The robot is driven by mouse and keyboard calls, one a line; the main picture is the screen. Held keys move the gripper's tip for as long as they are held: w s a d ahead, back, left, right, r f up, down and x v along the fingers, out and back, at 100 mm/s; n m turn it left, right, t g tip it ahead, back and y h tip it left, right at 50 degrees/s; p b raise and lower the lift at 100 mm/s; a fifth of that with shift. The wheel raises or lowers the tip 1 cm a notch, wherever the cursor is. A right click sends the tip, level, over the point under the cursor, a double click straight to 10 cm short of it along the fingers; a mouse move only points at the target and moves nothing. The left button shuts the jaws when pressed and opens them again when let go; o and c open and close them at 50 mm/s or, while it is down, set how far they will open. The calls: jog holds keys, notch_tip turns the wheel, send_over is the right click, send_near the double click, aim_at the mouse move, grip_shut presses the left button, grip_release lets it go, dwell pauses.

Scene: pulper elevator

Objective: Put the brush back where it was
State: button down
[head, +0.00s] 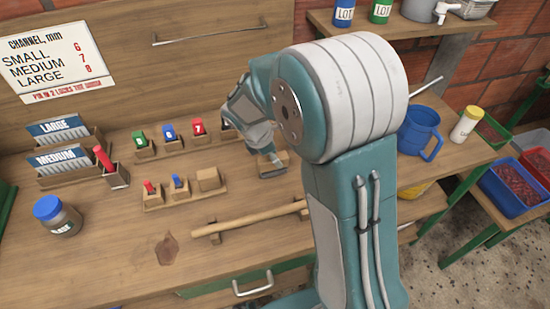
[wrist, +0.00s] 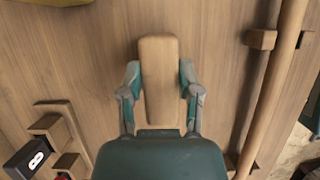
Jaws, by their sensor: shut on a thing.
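The brush shows in the wrist view as a plain wooden block (wrist: 160,60), lengthwise between the two fingers of my gripper (wrist: 160,82). My gripper is shut on its sides. In the head view my gripper (head: 273,158) is low over the workbench, right of the small racks, with the wooden block (head: 268,171) under its fingers. My arm hides part of it there. The bristles are not visible, and I cannot tell whether the block touches the bench.
A wooden rod (head: 250,218) lies on rests nearer the front edge. Left are a rack with numbered blocks (head: 169,132), a lower rack (head: 183,192), card holders (head: 66,158) and a blue-lidded jar (head: 57,216). A blue mug (head: 420,131) stands right of my arm.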

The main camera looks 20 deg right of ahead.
jog(key=shift+f, duration=0.45)
jog(key=shift+c, duration=1.5)
grip_release()
